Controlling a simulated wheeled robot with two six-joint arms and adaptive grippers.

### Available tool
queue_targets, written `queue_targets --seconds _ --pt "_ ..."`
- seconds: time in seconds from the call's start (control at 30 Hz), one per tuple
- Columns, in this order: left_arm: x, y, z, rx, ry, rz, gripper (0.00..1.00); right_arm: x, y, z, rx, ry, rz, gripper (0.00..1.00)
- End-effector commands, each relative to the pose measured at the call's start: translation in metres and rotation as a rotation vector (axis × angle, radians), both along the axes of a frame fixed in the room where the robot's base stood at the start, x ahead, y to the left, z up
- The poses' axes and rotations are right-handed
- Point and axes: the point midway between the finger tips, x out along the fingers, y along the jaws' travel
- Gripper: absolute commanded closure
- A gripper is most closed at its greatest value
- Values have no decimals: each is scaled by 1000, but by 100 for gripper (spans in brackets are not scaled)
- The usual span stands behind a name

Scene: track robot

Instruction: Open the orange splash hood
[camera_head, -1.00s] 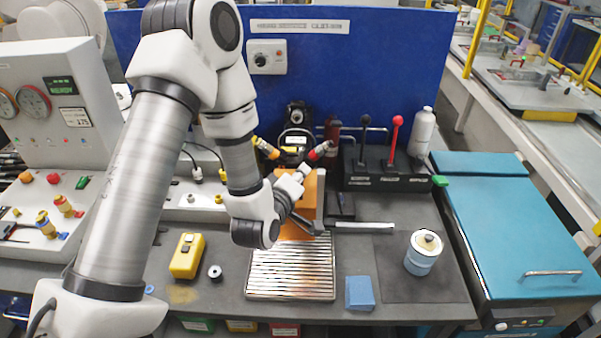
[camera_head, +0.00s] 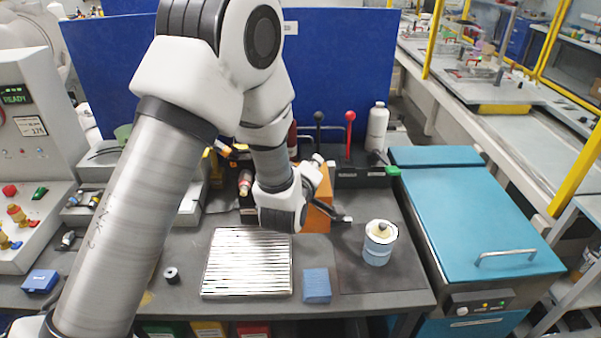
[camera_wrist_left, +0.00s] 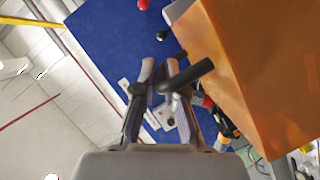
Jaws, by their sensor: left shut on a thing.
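The orange splash hood (camera_head: 318,214) stands behind the ribbed metal tray (camera_head: 247,262), partly hidden by my left wrist. In the left wrist view its broad orange face (camera_wrist_left: 262,70) fills the right side. My left gripper (camera_head: 343,217) is at the hood's right side. In the left wrist view its fingers (camera_wrist_left: 160,82) are shut on a dark rod-like handle (camera_wrist_left: 196,73) beside the hood. How the handle joins the hood is unclear. My right gripper is not in view.
A blue-and-white can (camera_head: 379,245) and a blue block (camera_head: 316,285) stand right of the tray. A white bottle (camera_head: 377,128) and a red-knobbed lever (camera_head: 350,130) are behind. A blue panel (camera_head: 345,60) closes the back. A teal-lidded cabinet (camera_head: 470,215) is at right.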

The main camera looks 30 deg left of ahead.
Motion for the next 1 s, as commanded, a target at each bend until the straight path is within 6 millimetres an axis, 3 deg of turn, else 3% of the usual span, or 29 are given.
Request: queue_targets --seconds 0.5,0.53,0.57,0.6,0.87,1.0 --pt "5 -5 3 -2 -8 3 100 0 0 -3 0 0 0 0" --pt "5 -5 3 -2 -8 3 80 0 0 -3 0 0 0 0" --pt "5 -5 3 -2 -8 3 69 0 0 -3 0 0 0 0" --pt "5 -5 3 -2 -8 2 65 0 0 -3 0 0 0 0" --pt "4 -6 1 -1 -4 2 65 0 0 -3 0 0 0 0" --pt "-9 -9 4 0 0 1 65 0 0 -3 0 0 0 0"
